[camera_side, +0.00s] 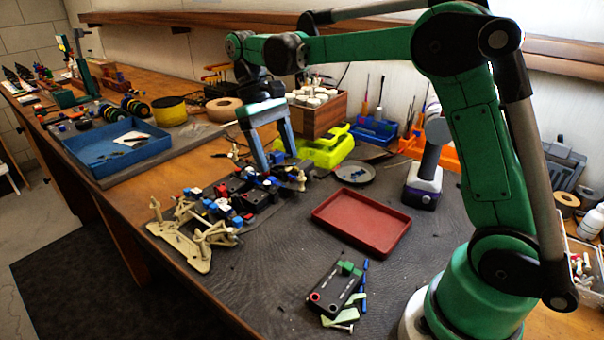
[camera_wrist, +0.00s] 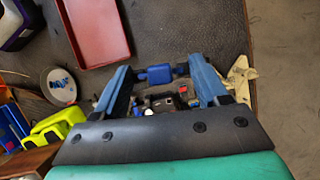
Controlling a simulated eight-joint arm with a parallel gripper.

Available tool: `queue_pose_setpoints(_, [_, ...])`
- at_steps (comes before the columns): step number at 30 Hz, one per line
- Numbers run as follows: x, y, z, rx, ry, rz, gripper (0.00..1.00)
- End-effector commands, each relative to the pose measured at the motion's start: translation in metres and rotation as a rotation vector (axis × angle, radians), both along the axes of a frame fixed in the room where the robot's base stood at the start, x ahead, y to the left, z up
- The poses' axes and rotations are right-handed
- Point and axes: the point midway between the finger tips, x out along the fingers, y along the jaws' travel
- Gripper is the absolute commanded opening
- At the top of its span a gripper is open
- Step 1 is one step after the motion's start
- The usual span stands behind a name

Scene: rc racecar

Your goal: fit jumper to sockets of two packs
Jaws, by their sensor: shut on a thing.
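The racecar chassis has tan end parts (camera_side: 188,243) and lies on the dark mat, with black, blue, red and white parts along its middle. A tan part also shows in the wrist view (camera_wrist: 241,78). My gripper (camera_side: 278,160) points down over the far half of the chassis. In the wrist view, my gripper (camera_wrist: 160,69) has its two blue fingers on either side of a small blue piece (camera_wrist: 154,74), which looks like the jumper. The fingers are shut on it. Dark parts with red and white bits (camera_wrist: 165,102) lie below it. I cannot clearly tell the two packs or their sockets apart.
A red tray (camera_side: 334,231) and a black box with red and green parts (camera_side: 327,291) lie to the right on the mat. A yellow-green case (camera_side: 325,150), a round dish (camera_side: 354,173) and a purple-white tool (camera_side: 423,186) stand behind. A blue tray (camera_side: 88,160) is at left.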

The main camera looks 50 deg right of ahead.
Motion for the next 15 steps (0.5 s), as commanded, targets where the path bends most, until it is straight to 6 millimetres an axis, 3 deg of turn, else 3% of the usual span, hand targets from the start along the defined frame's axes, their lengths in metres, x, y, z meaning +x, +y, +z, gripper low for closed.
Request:
queue_pose_setpoints(1, [0.008, 0.009, 0.003, -0.001, 0.0, 0.125, 0.18])
queue_pose_setpoints(5, [0.029, 0.015, 0.001, -0.002, 0.0, 0.425, 0.18])
queue_pose_setpoints(15, [0.096, -0.001, -0.035, -0.004, 0.001, 1.261, 0.18])
